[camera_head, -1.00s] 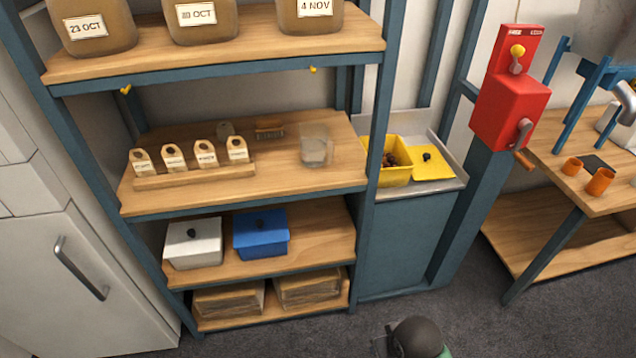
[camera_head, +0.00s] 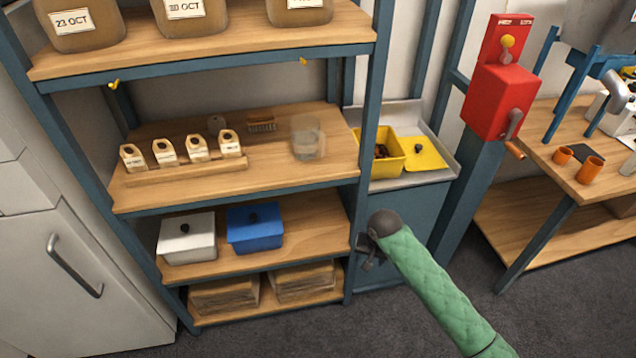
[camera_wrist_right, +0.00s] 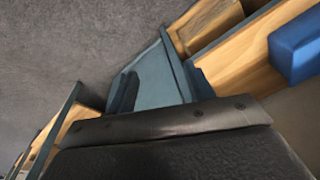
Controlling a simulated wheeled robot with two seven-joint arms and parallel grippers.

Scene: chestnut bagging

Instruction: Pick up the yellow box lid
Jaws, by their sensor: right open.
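The yellow box lid (camera_head: 425,155) lies flat on the metal counter, with a small black knob (camera_head: 418,145) on it. The open yellow box (camera_head: 388,167) stands just to its left, with brown chestnuts (camera_head: 381,151) inside. My right gripper (camera_head: 366,258) is in front of the shelf post, below and left of the lid and well apart from it. The lid is out of the wrist view. My left gripper is not in view.
The shelf unit (camera_head: 250,185) stands left of the counter (camera_head: 405,180), its post close to my gripper. It holds a white box (camera_head: 187,240) and a blue box (camera_head: 256,232). A red machine (camera_head: 500,100) stands right of the counter.

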